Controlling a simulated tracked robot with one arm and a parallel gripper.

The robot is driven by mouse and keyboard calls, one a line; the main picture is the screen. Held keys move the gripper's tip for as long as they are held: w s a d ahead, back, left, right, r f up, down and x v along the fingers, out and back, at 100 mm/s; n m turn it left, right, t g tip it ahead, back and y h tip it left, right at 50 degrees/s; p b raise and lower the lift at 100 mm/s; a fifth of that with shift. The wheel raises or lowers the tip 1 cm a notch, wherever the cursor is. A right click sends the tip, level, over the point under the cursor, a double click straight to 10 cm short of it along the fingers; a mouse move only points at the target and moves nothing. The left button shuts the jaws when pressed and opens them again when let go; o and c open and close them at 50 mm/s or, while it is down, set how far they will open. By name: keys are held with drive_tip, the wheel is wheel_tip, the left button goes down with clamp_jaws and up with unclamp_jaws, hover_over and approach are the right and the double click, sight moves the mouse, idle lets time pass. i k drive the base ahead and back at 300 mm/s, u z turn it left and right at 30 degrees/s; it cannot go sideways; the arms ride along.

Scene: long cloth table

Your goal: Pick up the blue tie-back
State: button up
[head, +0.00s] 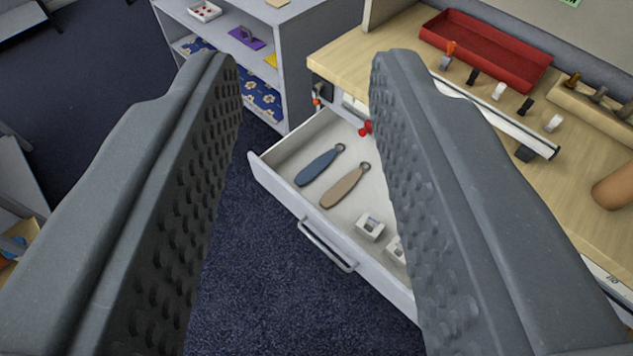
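The blue tie-back (316,169) is a flat, paddle-shaped strip with a dark ring at its upper right end. It lies flat in an open white drawer (280,179), near the drawer's left side. A tan tie-back (342,189) of the same shape lies beside it on the right, apart from it. My gripper (302,65) is open and empty, its two grey textured fingers wide apart in the foreground. In the picture the blue tie-back shows in the gap between the fingers, farther off and below them.
Small white blocks (370,227) and a red item (365,128) are in the drawer. Its handle (327,247) faces me. A wooden worktop (540,170) holds a red tray (485,48) and small tools. A grey shelf (287,60) stands behind left. Carpet is clear in front.

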sight(311, 171)
drive_tip(key=z, duration=0.1)
drive_tip(key=i, duration=1.4)
drive_tip(key=z, duration=0.3)
